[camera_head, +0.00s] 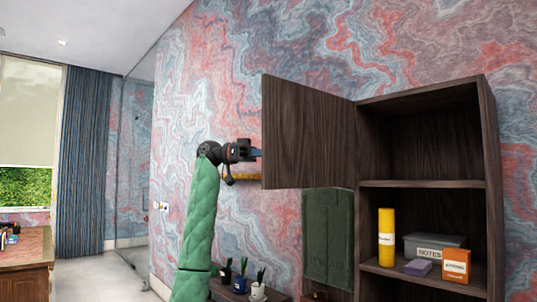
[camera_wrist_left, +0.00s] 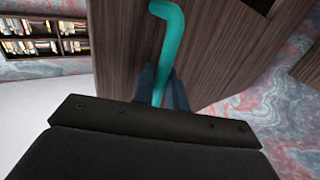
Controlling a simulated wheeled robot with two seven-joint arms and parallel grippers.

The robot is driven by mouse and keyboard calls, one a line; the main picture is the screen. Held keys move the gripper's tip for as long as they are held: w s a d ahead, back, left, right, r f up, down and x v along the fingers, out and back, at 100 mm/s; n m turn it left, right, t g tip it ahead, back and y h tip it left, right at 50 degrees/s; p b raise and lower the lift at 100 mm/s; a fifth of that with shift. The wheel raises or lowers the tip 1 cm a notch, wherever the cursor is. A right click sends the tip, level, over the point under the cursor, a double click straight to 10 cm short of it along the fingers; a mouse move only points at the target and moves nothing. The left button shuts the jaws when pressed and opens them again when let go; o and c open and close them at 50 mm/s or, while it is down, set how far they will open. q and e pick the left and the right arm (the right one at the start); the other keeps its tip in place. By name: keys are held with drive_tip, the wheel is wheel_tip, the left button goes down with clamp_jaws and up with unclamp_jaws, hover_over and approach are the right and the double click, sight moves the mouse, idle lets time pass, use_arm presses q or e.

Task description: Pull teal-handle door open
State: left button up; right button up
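The dark wooden door (camera_head: 305,135) is swung open to the left of the cabinet (camera_head: 425,135), and the upper compartment shows empty. The teal handle (camera_wrist_left: 168,40) stands on the door's outer face in the left wrist view; the door hides it in the head view. My left gripper (camera_head: 256,153) is at the door's left edge, partly behind it. In the left wrist view its blue fingers (camera_wrist_left: 162,88) sit on both sides of the handle and look closed on it. My right gripper is in neither view.
Lower shelf holds a yellow cylinder (camera_head: 386,237), grey notes box (camera_head: 434,245), orange box (camera_head: 456,265) and purple block (camera_head: 418,267). A dark green hanging cloth (camera_head: 328,238) is below the door. Potted plants (camera_head: 258,291) stand low near my left arm.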

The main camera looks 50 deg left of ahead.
use_arm(q)
drive_tip(key=shift+w+d, duration=0.1)
drive_tip(key=shift+w, duration=0.05)
